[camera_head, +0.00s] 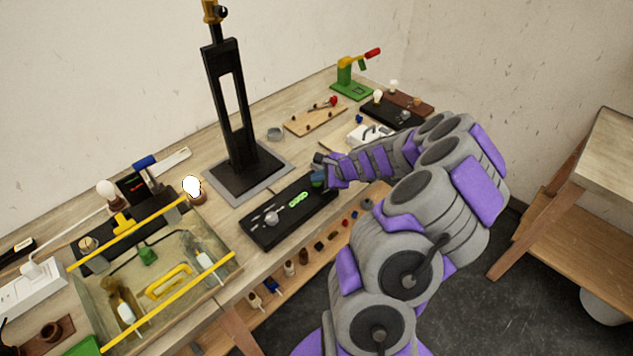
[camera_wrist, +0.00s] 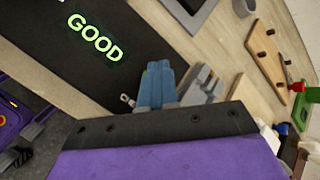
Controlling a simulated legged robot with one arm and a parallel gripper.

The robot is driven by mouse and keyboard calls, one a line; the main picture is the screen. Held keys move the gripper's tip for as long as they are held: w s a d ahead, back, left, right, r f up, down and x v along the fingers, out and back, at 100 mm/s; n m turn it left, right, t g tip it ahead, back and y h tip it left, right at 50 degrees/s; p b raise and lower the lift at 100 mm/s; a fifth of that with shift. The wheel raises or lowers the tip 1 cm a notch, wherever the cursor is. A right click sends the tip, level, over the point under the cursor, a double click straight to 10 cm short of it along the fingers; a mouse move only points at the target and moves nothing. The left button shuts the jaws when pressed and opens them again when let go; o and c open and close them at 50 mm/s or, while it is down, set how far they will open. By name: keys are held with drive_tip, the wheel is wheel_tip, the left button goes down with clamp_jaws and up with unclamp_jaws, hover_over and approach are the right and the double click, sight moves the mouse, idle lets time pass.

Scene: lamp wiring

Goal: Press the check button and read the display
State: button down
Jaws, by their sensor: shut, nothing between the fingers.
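The black check panel (camera_head: 270,224) lies on the bench in front of the black stand. Its green display (camera_head: 298,199) is lit. In the wrist view the display (camera_wrist: 95,38) reads "GOOD". My gripper (camera_head: 318,180) is at the right end of the panel. In the wrist view its blue fingertips (camera_wrist: 158,82) are together and empty, over the panel's right end. The check button cannot be made out; my gripper may hide it. A small metal part (camera_wrist: 127,100) shows beside the fingertips. I cannot tell whether the fingertips touch the panel.
The tall black stand (camera_head: 250,168) rises behind the panel. A lit bulb (camera_head: 191,187) stands to the left, beside a clear-covered box with yellow rails (camera_head: 167,281). A wooden peg board (camera_head: 315,117) and a green-and-red tool (camera_head: 350,78) are at the back. A shelf with small parts lies below.

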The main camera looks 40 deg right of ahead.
sight(319, 184)
drive_tip(key=shift+r+p, duration=0.6)
drive_tip(key=shift+r, duration=0.1)
drive_tip(key=shift+r, duration=0.1)
wheel_tip(319, 184, up, 5)
drive_tip(key=p, duration=0.4)
idle(0.6)
